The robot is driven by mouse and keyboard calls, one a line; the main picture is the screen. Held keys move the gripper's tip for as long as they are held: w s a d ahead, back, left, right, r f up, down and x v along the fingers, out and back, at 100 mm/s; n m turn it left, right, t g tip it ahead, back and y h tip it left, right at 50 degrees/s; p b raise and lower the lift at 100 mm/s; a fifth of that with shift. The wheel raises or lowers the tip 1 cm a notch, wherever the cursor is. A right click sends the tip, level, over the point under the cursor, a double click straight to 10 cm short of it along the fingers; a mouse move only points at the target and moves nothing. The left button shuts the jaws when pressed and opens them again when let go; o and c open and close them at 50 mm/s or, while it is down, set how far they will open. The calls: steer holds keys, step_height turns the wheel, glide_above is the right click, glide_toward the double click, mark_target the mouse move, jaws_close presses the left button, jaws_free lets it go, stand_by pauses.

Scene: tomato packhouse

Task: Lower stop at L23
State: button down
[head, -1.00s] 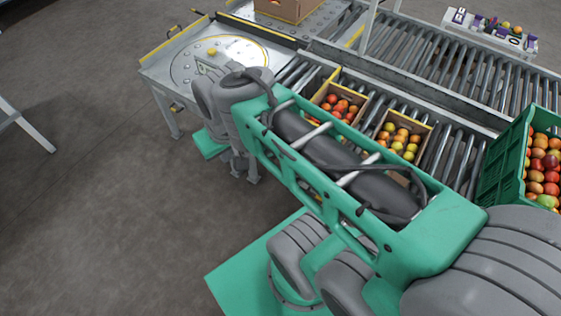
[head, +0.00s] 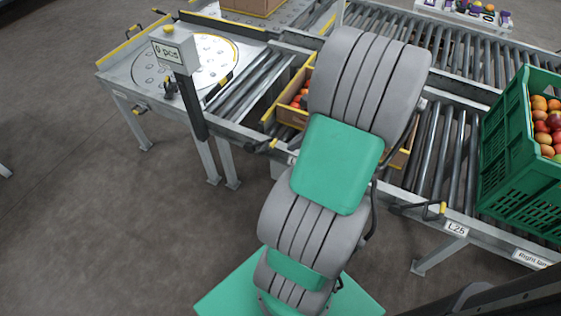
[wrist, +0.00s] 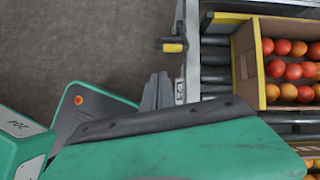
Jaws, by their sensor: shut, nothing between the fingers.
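In the wrist view a plate (wrist: 180,91) on the conveyor's side rail seems to read L23, partly hidden by my gripper. A stop lever with a yellow tip (wrist: 173,47) sticks out from the rail just beyond that plate. My arm hides the gripper in the head view.
A tomato box (head: 289,112) sits on the rollers, also in the wrist view (wrist: 257,65). Another lever (head: 436,211) stands by a plate reading L26 or L25 (head: 456,228). A green crate (head: 505,150) is at right. A display post (head: 187,85) stands left. Floor at left is open.

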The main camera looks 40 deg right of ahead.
steer(key=s+d+f+m, duration=0.1)
steer(key=d+f+m+t, duration=0.1)
steer(key=shift+s+d+m, duration=0.25)
steer(key=shift+s+m, duration=0.15)
steer(key=b+x, duration=0.3)
steer(key=x, duration=0.7)
steer(key=w+r, duration=0.2)
steer(key=r, duration=0.1)
steer(key=shift+a+r, duration=0.2)
steer(key=shift+a, duration=0.2)
steer(key=shift+r, duration=0.1)
